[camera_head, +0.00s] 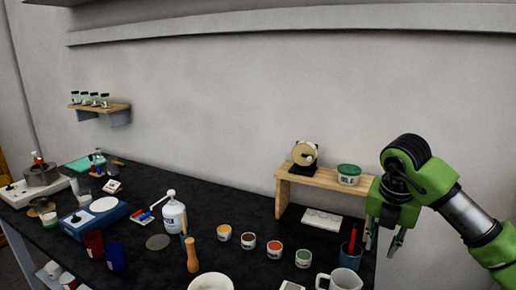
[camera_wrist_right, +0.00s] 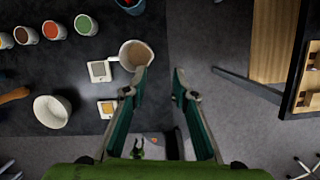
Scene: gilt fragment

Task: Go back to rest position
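My right gripper (camera_head: 384,240) is at the right of the head view, over the right end of the black bench (camera_head: 150,184). Its green arm comes in from the right edge. In the right wrist view its two fingers (camera_wrist_right: 160,76) stand apart with nothing between them. A white jug (camera_wrist_right: 133,55) shows just beyond the left fingertip in that view, and no contact can be made out. My left gripper does not show in the head view.
Several colour pots and a white bowl (camera_head: 210,282) are further left. Open floor (camera_wrist_right: 220,40) lies beyond the bench edge.

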